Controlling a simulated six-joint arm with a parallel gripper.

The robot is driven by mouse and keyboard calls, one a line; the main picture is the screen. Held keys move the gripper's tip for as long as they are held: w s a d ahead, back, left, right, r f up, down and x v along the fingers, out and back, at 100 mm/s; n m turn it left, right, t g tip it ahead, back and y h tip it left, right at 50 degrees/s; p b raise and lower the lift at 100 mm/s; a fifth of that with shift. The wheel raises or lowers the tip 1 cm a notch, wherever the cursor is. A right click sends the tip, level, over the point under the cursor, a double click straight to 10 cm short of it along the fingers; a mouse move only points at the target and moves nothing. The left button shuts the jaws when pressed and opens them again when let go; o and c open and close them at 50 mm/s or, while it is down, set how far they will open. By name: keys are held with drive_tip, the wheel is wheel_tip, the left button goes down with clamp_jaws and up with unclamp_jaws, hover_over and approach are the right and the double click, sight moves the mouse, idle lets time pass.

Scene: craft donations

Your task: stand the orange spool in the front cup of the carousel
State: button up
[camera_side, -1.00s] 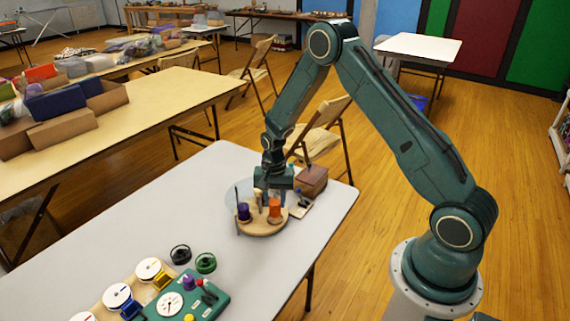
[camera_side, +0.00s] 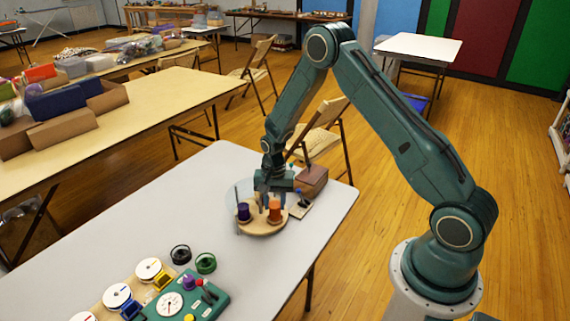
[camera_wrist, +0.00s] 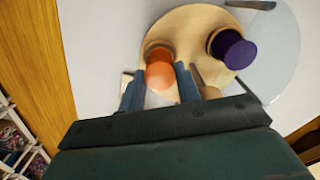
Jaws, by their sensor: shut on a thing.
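The orange spool (camera_side: 275,213) stands upright at the right part of the round wooden carousel (camera_side: 262,230). In the wrist view the orange spool (camera_wrist: 160,72) is between the two blue fingers of my gripper (camera_wrist: 160,88), which is shut on it. A cup rim (camera_wrist: 158,46) shows beside the spool on the carousel; I cannot tell how deep the spool sits in it. In the side view my gripper (camera_side: 272,198) is low over the carousel, partly hiding its middle. A purple spool (camera_side: 243,212) stands in another cup at the left; it also shows in the wrist view (camera_wrist: 234,48).
A clear round disc (camera_wrist: 275,50) lies behind the carousel. A reddish-brown box (camera_side: 312,181) stands behind at the right, close to my gripper. A green device (camera_side: 185,298) and several white reels are at the front left. The table's middle left is clear.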

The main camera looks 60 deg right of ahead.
drive_tip(key=shift+f, duration=0.6)
drive_tip(key=o, duration=0.9)
drive_tip(key=shift+r, duration=0.1)
drive_tip(key=shift+r, duration=3.7)
